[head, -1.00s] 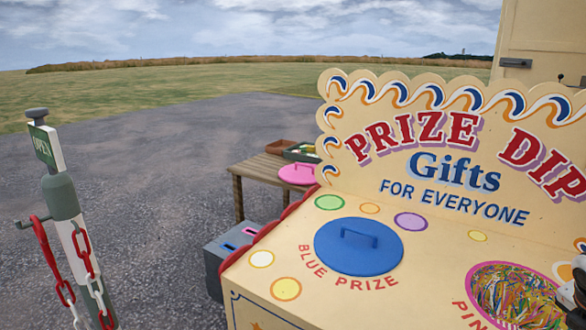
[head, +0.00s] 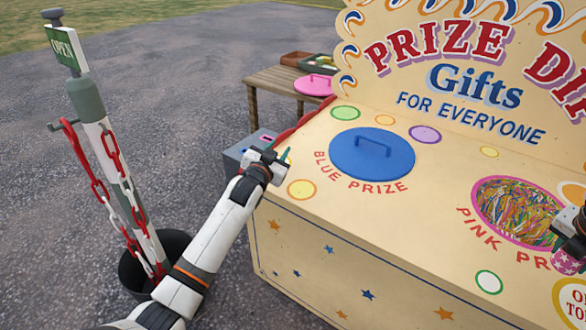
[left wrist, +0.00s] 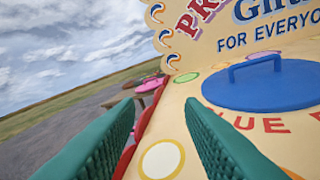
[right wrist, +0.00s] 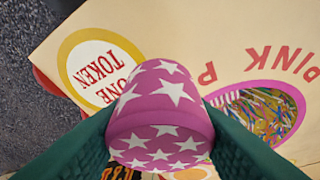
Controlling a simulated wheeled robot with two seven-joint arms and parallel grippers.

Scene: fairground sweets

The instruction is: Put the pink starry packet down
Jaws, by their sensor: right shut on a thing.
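The pink packet with white stars (right wrist: 160,112) is held between the green fingers of my right gripper (right wrist: 158,130), which is shut on it. In the head view the packet (head: 566,262) shows at the right edge, below the gripper (head: 572,240) and in front of the round pink prize hole (head: 519,208). In the right wrist view it is over the counter, between the "one token" circle and the hole. My left gripper (head: 272,160) is open and empty near the counter's left edge; its spread green fingers show in the left wrist view (left wrist: 165,135).
The blue lid (head: 371,154) sits on the counter (head: 440,215). The pink hole holds colourful shreds. A side table (head: 285,80) carries a pink lid (head: 314,85) and trays. A post with a red-and-white chain (head: 118,180) stands at left. Counter between lid and hole is clear.

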